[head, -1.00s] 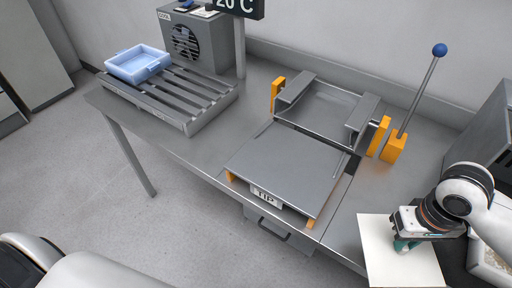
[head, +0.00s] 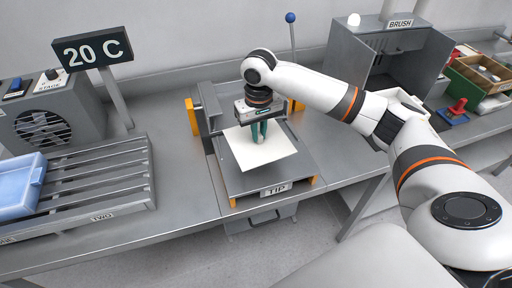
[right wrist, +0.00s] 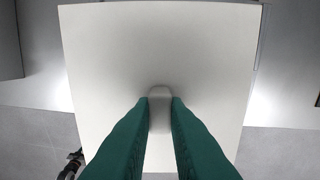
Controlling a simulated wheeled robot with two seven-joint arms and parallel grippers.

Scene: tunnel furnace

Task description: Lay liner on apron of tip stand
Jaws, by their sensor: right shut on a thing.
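The liner is a thin cream square sheet (head: 275,156). It is over the grey apron (head: 238,182) of the tip stand, whose front carries a TIP label (head: 275,189). My right gripper (head: 260,138) points down at the liner's middle, its green fingers shut on a small raised tab. The tab shows between the fingertips in the right wrist view (right wrist: 159,100), with the liner (right wrist: 160,40) spread around it. The liner lies slightly turned relative to the apron. I cannot tell whether it touches the apron. My left gripper is not in view.
A blue tray (head: 18,185) sits on a slatted rack (head: 105,180) at the left, near a 20 C sign (head: 92,47). A blue-knobbed lever (head: 291,30) stands behind the stand. A BRUSH cabinet (head: 372,50) and several boxes stand at the right.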

